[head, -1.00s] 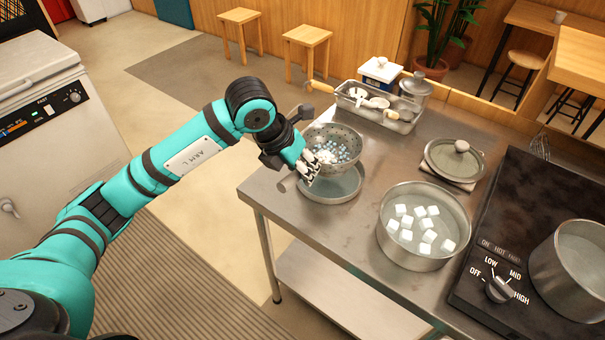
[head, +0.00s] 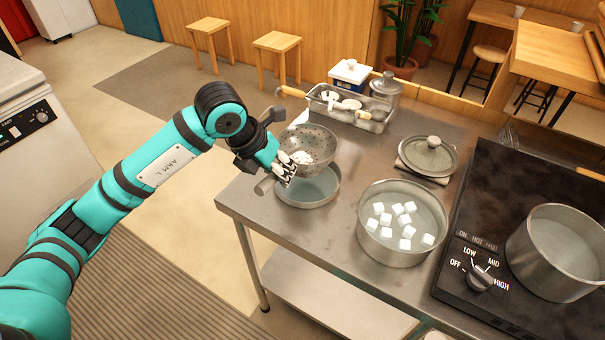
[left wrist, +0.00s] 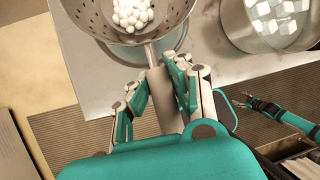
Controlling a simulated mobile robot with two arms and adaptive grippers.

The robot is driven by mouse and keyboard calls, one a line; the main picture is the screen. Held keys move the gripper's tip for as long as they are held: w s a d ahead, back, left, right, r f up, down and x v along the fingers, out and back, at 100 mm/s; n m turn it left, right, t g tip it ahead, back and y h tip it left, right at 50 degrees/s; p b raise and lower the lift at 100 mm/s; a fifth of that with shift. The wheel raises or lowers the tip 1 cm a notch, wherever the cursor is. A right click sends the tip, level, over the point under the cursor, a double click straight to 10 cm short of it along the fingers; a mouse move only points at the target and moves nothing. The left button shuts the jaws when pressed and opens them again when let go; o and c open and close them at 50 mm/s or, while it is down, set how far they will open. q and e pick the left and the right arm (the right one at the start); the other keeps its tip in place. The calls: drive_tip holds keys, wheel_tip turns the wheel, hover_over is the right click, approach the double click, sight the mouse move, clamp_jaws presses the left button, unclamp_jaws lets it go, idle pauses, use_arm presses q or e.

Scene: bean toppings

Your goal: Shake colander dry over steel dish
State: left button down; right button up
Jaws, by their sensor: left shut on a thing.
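My left gripper (head: 288,170) is shut on the handle of the perforated steel colander (head: 318,138). The colander is held above the round steel dish (head: 316,192), apart from it in the head view. A cluster of white balls (head: 302,157) lies in the colander, towards the handle side. In the left wrist view, the fingers (left wrist: 158,100) sit on both sides of the grey handle, and the balls (left wrist: 132,14) are bunched together in the bowl. A teal and dark arm end, apparently my right gripper (left wrist: 250,102), shows at the right of that view; its fingers are unclear.
A pot with white cubes (head: 372,246) stands right of the dish. Behind are a utensil tray (head: 378,126), a lidded jar (head: 384,88) and a pot lid (head: 428,157). A stove (head: 500,190) with a pot (head: 560,250) is at right. The counter's front left is clear.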

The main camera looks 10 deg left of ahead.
use_arm(q)
wheel_tip(320, 180, up, 4)
drive_tip(key=shift+w+f, duration=0.1)
drive_tip(key=shift+f, duration=0.1)
drive_tip(key=f, duration=0.3)
drive_tip(key=shift+s+f, duration=0.25)
drive_tip(key=shift+f, duration=0.15)
drive_tip(key=shift+w+r, duration=0.25)
drive_tip(key=shift+r, duration=0.9)
drive_tip(key=shift+s+f, duration=0.15)
drive_tip(key=shift+f, duration=0.05)
wheel_tip(320, 180, down, 3)
drive_tip(key=shift+s+r, duration=0.1)
drive_tip(key=shift+r, duration=0.3)
